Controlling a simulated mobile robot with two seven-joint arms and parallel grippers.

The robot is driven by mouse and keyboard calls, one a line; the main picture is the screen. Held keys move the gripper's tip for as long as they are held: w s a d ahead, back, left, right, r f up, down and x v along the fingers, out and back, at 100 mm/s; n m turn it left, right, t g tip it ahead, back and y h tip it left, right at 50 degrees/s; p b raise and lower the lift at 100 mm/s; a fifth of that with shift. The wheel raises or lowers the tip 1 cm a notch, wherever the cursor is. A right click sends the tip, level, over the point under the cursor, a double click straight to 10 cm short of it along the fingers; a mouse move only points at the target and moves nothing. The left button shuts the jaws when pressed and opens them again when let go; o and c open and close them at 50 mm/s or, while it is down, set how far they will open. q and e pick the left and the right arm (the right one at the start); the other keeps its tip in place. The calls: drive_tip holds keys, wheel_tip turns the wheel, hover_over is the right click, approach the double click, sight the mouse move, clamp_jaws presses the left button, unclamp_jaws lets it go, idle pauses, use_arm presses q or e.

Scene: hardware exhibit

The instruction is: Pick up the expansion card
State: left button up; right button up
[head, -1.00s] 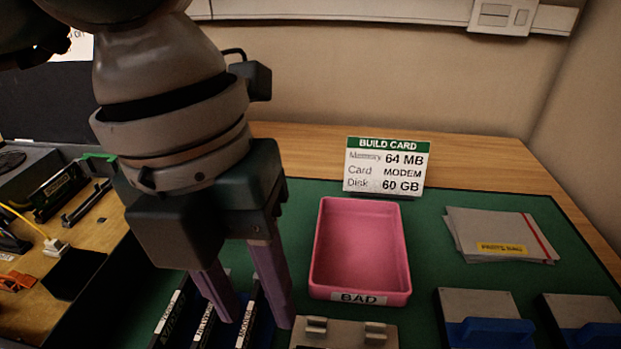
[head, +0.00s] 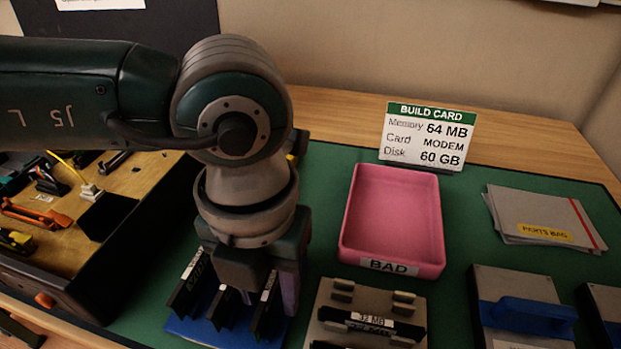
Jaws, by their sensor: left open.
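Three dark upright expansion cards with white label edges stand in a blue rack (head: 190,328) at the lower middle of the head view: the left card (head: 186,292), the middle card (head: 221,312) and the right card (head: 266,318). Their lettering is too small to read. My left gripper (head: 268,296) points down over the right part of this rack. It is open, with its purple fingers low around the top of the right card; whether they touch it I cannot tell. The gripper hides parts of the cards. The build card (head: 427,136) reads Card MODEM. My right gripper is not in view.
A pink BAD tray (head: 393,215), empty, stands right of the gripper. A grey holder (head: 330,318) with a 32 MB module is close to the rack's right. Drives with blue handles (head: 520,318) and parts bags (head: 545,215) lie farther right. An open computer case (head: 110,275) is at left.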

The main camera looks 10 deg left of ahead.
use_arm(q)
clamp_jaws()
idle(0.5)
